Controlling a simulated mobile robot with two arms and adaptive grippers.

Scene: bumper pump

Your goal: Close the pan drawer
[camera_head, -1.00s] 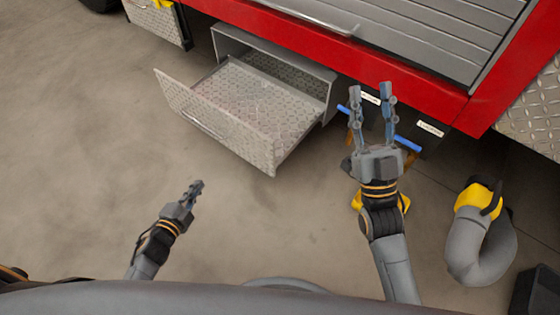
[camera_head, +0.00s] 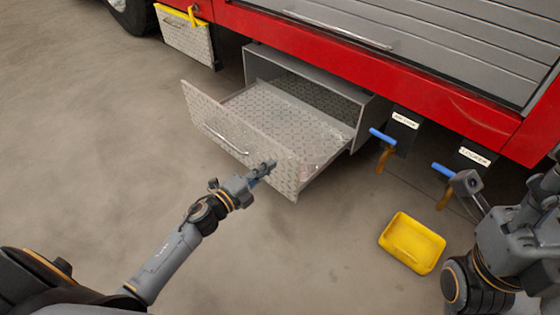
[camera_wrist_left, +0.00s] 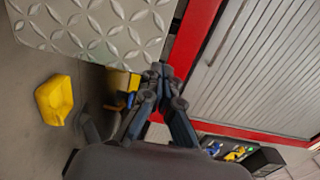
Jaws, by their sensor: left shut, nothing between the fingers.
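The pan drawer (camera_head: 245,130) is a silver diamond-plate drawer, pulled well out of its grey housing (camera_head: 325,75) under the red truck side. Its front panel has a bar handle (camera_head: 225,139). My left gripper (camera_head: 268,168) is shut and empty, at the right part of the front panel's outer face; I cannot tell whether it touches. In the left wrist view, its closed fingers (camera_wrist_left: 160,72) are just below and right of a diamond-plate panel (camera_wrist_left: 95,28).
A yellow tray (camera_head: 412,243) lies on the floor right of the drawer. Two blue-handled tools (camera_head: 383,136) (camera_head: 443,170) hang by labelled dark holders under the truck. Another diamond-plate box (camera_head: 186,40) with a yellow strap is at the upper left. The floor left of the drawer is clear.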

